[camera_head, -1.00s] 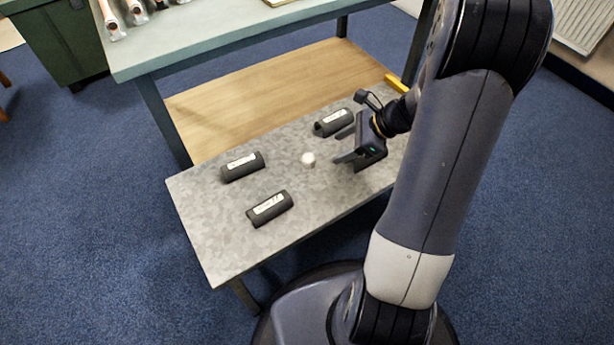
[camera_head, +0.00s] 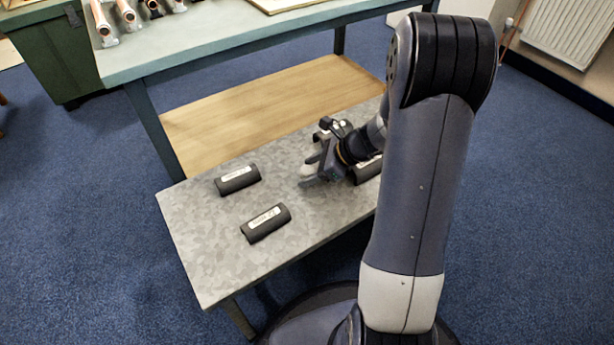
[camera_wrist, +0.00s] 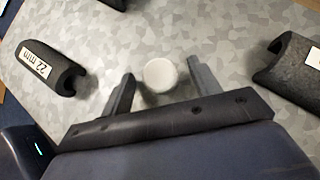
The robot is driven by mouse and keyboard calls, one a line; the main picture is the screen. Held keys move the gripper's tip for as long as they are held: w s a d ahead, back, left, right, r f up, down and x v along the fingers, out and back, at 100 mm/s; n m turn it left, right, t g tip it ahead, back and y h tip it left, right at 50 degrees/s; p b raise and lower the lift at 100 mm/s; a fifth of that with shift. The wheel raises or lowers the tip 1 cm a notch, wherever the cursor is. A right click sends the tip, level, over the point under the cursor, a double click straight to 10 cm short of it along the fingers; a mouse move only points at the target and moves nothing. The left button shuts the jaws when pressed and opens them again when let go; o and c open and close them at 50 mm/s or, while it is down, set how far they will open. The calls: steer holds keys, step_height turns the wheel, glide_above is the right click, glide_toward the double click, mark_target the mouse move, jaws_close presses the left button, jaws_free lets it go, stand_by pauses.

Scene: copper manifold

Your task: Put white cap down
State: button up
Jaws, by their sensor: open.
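The small round white cap (camera_wrist: 160,74) stands on the grey mottled bench top in the wrist view, between the tips of my two fingers. My gripper (camera_wrist: 158,88) is open and low over the bench. In the head view my gripper (camera_head: 309,175) is over the right-middle of the bench, and its fingers largely hide the cap there.
Black foam sleeves with white labels lie on the grey bench (camera_head: 190,215): one at back left (camera_head: 238,180), one in front (camera_head: 266,222), one (camera_head: 367,169) partly behind my arm. A wooden shelf (camera_head: 270,105) lies beyond. The bench's left end is clear.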

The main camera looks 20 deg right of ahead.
steer(key=shift+c, duration=0.2)
steer(key=c, duration=0.9)
